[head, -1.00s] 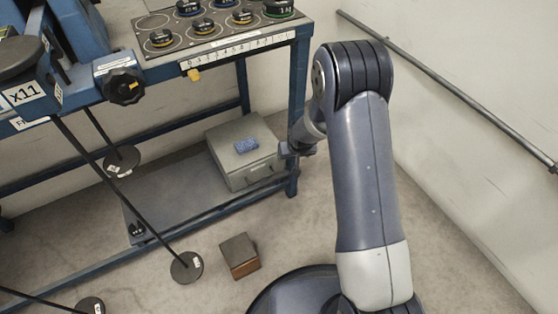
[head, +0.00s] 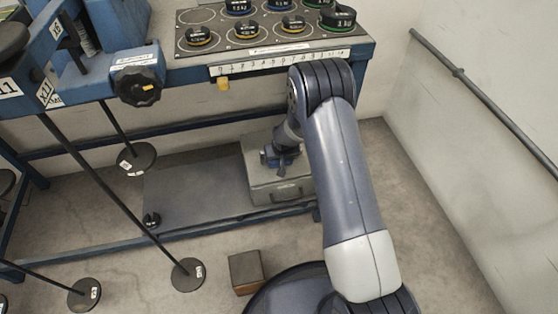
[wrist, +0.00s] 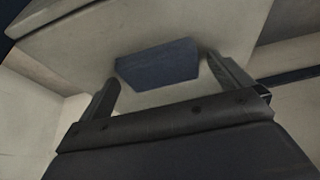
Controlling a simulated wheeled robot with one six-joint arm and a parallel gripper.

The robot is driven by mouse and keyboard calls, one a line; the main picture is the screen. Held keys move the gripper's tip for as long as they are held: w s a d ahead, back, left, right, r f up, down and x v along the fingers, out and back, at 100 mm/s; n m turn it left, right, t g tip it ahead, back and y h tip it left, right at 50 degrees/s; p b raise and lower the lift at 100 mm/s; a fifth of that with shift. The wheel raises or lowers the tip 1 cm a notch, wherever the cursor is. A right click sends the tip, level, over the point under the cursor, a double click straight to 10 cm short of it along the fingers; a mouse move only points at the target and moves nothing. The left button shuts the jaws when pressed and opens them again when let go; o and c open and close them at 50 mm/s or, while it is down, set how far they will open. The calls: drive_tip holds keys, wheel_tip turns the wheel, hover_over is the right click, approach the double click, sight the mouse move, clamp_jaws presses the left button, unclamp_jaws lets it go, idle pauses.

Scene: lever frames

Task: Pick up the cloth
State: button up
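The cloth (wrist: 157,64) is a small dark blue folded rectangle. In the wrist view it lies flat on the lid of the grey metal box (wrist: 200,20). My gripper (wrist: 162,70) is open, with one finger on each side of the cloth and nothing held. In the head view my gripper (head: 280,157) is over the top of the grey box (head: 281,191) on the low shelf, and the arm and gripper largely hide the cloth. I cannot tell whether the fingers touch the lid.
The blue workbench (head: 190,72) stands above the shelf (head: 195,190), with several round weights on its top. Disc-ended rods (head: 187,274) lean down at the left. A brown block (head: 245,271) sits on the floor near my base. Open floor (head: 420,220) lies at the right.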

drive_tip(key=c, duration=0.8)
drive_tip(key=shift+c, duration=0.2)
wheel_tip(320, 180, up, 10)
drive_tip(key=p, duration=0.3)
